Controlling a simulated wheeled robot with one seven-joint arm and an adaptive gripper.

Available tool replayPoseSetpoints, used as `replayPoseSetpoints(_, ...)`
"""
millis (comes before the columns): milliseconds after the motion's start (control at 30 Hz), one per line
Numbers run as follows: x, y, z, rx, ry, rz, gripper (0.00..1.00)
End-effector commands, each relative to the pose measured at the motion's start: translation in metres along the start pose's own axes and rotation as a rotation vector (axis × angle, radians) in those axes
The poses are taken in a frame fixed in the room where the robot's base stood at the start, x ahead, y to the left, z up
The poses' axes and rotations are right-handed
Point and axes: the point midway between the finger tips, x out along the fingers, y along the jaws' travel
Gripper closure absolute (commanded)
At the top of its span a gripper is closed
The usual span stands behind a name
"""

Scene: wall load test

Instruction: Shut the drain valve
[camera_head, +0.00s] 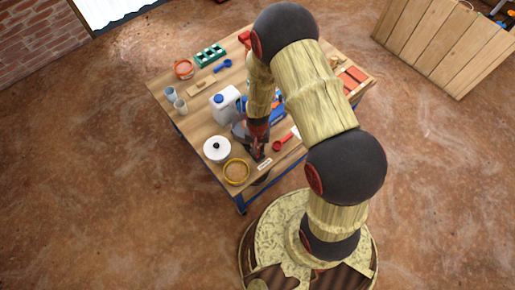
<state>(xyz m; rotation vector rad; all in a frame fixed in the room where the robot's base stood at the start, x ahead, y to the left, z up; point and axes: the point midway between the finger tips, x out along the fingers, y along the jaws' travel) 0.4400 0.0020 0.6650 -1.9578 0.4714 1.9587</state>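My gripper (258,152) points down over the near part of the wooden table, between the white lidded pot and a red scoop-like thing. It is small and dark in this view, so I cannot tell whether its fingers are open or shut, or whether it touches anything. I cannot pick out the drain valve for certain. A grey rounded vessel (239,131) stands just left of my gripper and is partly hidden by it. A small white label (264,165) lies at the table's near edge, just below the gripper.
On the wooden table (197,128) are a white pot (216,155), a yellow-rimmed bowl (236,172), a white jug (224,104), a red scoop-like thing (283,142), a blue scoop (222,66) and a green rack (210,54). A wooden crate (445,45) stands far right. Open floor surrounds the table.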

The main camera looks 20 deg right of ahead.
Motion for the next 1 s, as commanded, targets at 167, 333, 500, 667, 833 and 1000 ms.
replayPoseSetpoints(167,-0.0013,-0.0002,-0.0003,0.168,0.000,0.000,1.00)
replayPoseSetpoints(333,-0.0010,0.0000,0.0002,0.329,0.000,0.000,1.00)
replayPoseSetpoints(500,-0.0008,0.0000,0.0002,0.480,-0.001,0.001,1.00)
replayPoseSetpoints(667,-0.0007,-0.0002,-0.0001,0.601,0.000,0.000,1.00)
replayPoseSetpoints(833,-0.0006,-0.0002,-0.0002,0.699,0.000,0.000,1.00)
replayPoseSetpoints(1000,-0.0004,-0.0002,-0.0002,0.761,0.000,0.000,1.00)
